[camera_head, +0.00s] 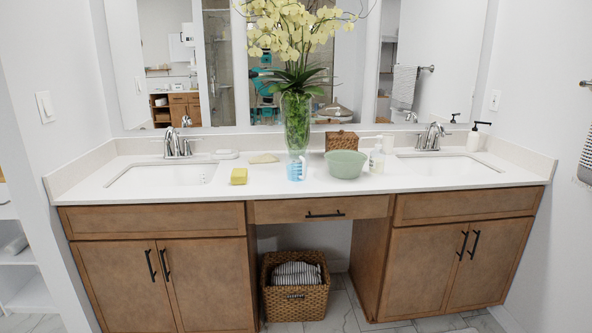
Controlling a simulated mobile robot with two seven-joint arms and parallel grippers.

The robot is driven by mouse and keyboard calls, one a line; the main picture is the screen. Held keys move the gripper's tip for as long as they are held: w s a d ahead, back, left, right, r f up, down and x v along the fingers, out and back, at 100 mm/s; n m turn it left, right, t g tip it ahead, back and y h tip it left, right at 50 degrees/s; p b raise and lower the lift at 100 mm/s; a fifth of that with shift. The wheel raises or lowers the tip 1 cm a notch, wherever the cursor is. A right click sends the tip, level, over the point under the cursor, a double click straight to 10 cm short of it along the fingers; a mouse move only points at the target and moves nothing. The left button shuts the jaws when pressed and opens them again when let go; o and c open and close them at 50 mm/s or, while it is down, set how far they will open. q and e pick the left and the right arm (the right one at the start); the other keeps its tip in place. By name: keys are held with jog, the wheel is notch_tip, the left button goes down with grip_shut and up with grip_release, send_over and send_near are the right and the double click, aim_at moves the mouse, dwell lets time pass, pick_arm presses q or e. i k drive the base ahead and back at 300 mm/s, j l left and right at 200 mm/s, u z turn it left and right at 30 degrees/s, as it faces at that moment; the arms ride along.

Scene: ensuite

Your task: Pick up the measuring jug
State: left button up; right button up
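The measuring jug (296,169) looks clear with blue markings. It stands upright on the white countertop (262,183), near the front edge and left of the green bowl (346,165). The glass flower vase (296,120) rises directly behind it. The jug's handle cannot be made out. Neither of my grippers is in view.
A yellow sponge (239,176) lies left of the jug. A brown woven box (341,141) and a soap bottle (377,159) stand behind and beside the bowl. Sinks (165,174) lie at both ends. A wicker basket (295,286) sits below the drawer.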

aim_at(297, 159)
jog(key=i+l+u, duration=0.1)
jog(key=u, duration=0.3)
jog(key=i+l+u, duration=0.1)
jog(key=u, duration=0.25)
jog(key=l+u, duration=0.4)
jog(key=i+l+u, duration=0.15)
jog(key=l, duration=0.25)
jog(key=l+u, duration=0.2)
jog(key=l, duration=0.2)
jog(key=l+u, duration=0.15)
jog(key=l, duration=0.75)
